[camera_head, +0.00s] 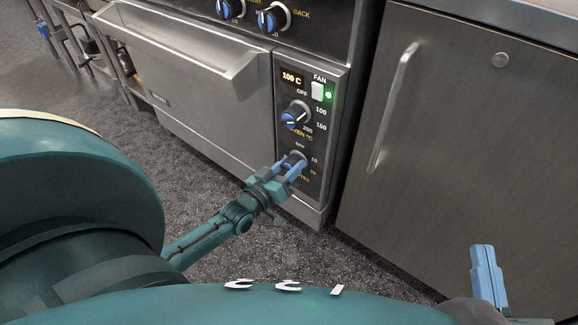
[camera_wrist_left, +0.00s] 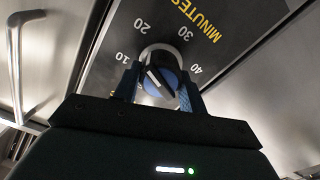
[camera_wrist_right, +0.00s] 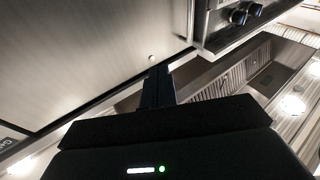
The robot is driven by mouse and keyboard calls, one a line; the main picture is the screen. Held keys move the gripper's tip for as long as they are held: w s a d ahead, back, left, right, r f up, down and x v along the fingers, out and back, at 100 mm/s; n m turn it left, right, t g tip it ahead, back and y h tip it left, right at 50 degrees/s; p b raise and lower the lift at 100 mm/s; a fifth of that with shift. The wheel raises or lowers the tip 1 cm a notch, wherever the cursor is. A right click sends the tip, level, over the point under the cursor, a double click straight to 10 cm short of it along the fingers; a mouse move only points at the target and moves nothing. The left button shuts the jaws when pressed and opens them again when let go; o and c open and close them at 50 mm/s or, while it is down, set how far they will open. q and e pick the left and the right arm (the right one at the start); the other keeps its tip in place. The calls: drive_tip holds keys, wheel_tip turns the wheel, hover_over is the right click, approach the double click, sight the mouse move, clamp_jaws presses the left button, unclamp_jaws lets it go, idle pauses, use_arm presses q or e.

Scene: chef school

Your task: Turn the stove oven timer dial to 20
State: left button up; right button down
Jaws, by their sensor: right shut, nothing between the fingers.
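The timer dial (camera_wrist_left: 162,76), a blue and dark knob with a white pointer line, sits on the stove's control panel. It also shows in the head view (camera_head: 296,157), partly hidden by my left gripper (camera_head: 289,170). My left gripper's two fingers (camera_wrist_left: 158,92) stand on either side of the dial; whether they press on it is unclear. Marks 10, 20, 30 and 40 and the word MINUTES surround it. The pointer line slants to the upper left, roughly toward 10 to 20; its exact reading is unclear. My right gripper (camera_head: 486,272) is shut and empty, away from the stove.
Above the timer is the oven temperature dial (camera_head: 295,115), with a lit display (camera_head: 291,78) and a fan switch (camera_head: 317,91). The oven door handle (camera_head: 180,50) runs left of the panel. A steel cabinet (camera_head: 460,140) with a vertical handle (camera_head: 393,105) stands at the right.

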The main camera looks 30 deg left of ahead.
use_arm(q)
drive_tip(key=c, duration=0.4)
drive_tip(key=shift+r+m+p, duration=0.25)
drive_tip(key=shift+m+p, duration=0.35)
drive_tip(key=shift+p, duration=0.25)
drive_tip(key=shift+c, duration=0.2)
drive_tip(key=shift+f+m, duration=0.1)
drive_tip(key=shift+m, duration=0.2)
drive_tip(key=shift+f, duration=0.1)
drive_tip(key=o, duration=1)
drive_tip(key=shift+c, duration=0.2)
use_arm(e)
drive_tip(key=shift+d, duration=0.2)
